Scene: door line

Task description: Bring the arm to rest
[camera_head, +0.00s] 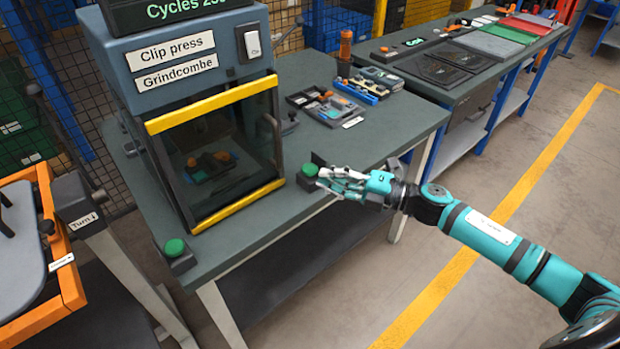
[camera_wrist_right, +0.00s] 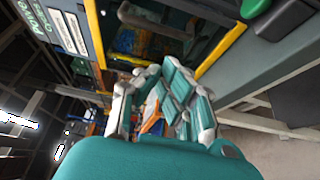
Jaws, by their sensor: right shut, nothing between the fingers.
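My right arm (camera_head: 490,232) reaches in from the lower right in the head view. Its teal and grey right gripper (camera_head: 332,180) is shut and empty, just right of a green button (camera_head: 310,169) at the bench's front edge. The fingertips look close to that button; I cannot tell whether they touch it. In the right wrist view the fingers (camera_wrist_right: 158,72) come together in front of the clip press, and a green button (camera_wrist_right: 255,8) shows at the upper right. My left gripper is not in view.
The clip press (camera_head: 188,75) with its yellow-edged clear door (camera_head: 215,140) stands on the dark bench (camera_head: 330,82). Another green button (camera_head: 174,247) sits at the bench's front left. A tool tray (camera_head: 325,105) lies behind the gripper. Floor (camera_head: 440,190) in front of the bench is open.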

